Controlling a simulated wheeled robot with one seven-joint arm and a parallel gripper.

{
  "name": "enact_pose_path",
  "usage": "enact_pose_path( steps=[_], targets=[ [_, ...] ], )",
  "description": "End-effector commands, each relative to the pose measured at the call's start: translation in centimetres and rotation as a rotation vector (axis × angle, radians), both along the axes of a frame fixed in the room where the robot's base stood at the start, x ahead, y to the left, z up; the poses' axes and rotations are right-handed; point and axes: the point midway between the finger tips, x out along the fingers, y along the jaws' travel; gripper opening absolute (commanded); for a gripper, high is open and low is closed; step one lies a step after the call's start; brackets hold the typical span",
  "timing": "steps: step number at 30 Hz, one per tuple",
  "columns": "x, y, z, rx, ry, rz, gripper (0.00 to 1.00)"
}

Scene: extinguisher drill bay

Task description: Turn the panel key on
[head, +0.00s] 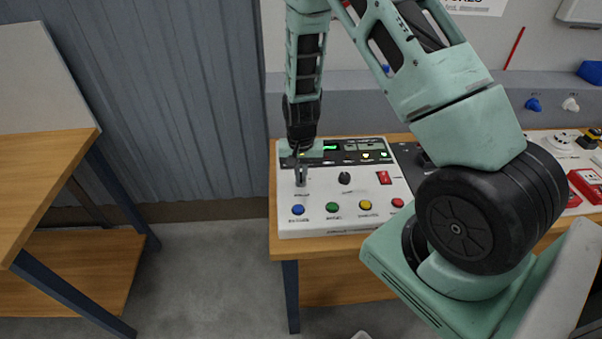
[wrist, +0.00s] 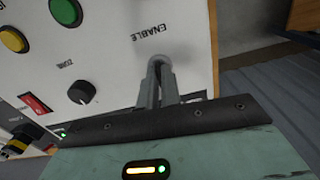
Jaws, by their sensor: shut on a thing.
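The white control panel (head: 318,222) lies on the wooden bench and also fills the left of the wrist view (wrist: 115,65). My gripper (head: 300,177) points down at the panel's left part, above the blue button. In the wrist view my gripper (wrist: 158,82) has its two fingers closed around the small grey panel key (wrist: 160,61) beside the ENABLE label. The fingers hide most of the key, so I cannot tell how far it is turned.
A black knob (head: 344,178), a red rocker switch (head: 384,177) and a row of coloured buttons, including a green one (head: 332,207), are close to the key. Lit indicators line the panel's back. A wooden table (head: 45,175) stands at the left.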

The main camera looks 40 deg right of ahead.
Motion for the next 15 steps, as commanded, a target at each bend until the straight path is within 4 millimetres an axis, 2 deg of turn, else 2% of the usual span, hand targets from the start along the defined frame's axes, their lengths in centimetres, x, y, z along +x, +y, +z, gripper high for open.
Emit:
enact_pose_path(
  steps=[15],
  targets=[
    [0.03,0.04,0.02,-0.001,-0.001,-0.436,0.0]
  ],
)
